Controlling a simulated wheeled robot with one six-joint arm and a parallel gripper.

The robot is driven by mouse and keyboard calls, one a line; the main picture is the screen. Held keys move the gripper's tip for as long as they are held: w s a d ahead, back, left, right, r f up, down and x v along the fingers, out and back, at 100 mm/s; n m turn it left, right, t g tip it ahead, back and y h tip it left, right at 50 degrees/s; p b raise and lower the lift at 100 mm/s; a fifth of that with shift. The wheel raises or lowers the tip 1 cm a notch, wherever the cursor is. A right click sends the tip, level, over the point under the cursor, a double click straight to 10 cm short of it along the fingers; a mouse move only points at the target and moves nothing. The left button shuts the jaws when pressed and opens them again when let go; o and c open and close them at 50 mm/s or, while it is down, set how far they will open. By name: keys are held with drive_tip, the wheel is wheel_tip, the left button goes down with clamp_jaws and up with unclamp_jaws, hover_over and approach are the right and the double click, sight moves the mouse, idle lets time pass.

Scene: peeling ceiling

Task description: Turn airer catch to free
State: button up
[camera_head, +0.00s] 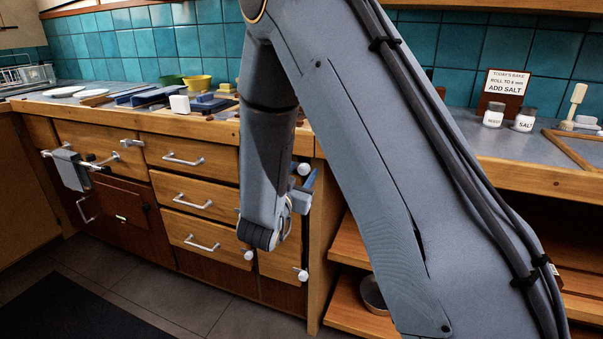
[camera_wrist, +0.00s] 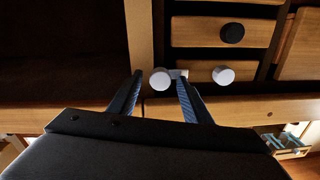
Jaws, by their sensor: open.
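In the wrist view, my gripper (camera_wrist: 160,85) is open. Its two blue-padded fingers stand on either side of a white round knob (camera_wrist: 160,79), which appears between the fingertips. I cannot tell whether either finger touches it. A small pale metal piece (camera_wrist: 178,73) shows beside the knob, near the right finger. A second white knob (camera_wrist: 223,75) lies to the right, outside the fingers. No label marks the airer catch, so I cannot tell for certain which part it is. In the head view, my gripper (camera_head: 303,190) is partly hidden by my arm, close to the cabinet front.
Wooden drawers with metal handles (camera_head: 183,161) run left of my arm. A grey towel (camera_head: 71,169) hangs on a rail there. The counter (camera_head: 215,127) carries blue blocks and a yellow bowl (camera_head: 196,85). Open shelves (camera_head: 350,250) are at right.

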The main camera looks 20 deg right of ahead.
drive_tip(key=shift+w+d, duration=0.15)
drive_tip(key=shift+w, duration=0.1)
drive_tip(key=c, duration=1)
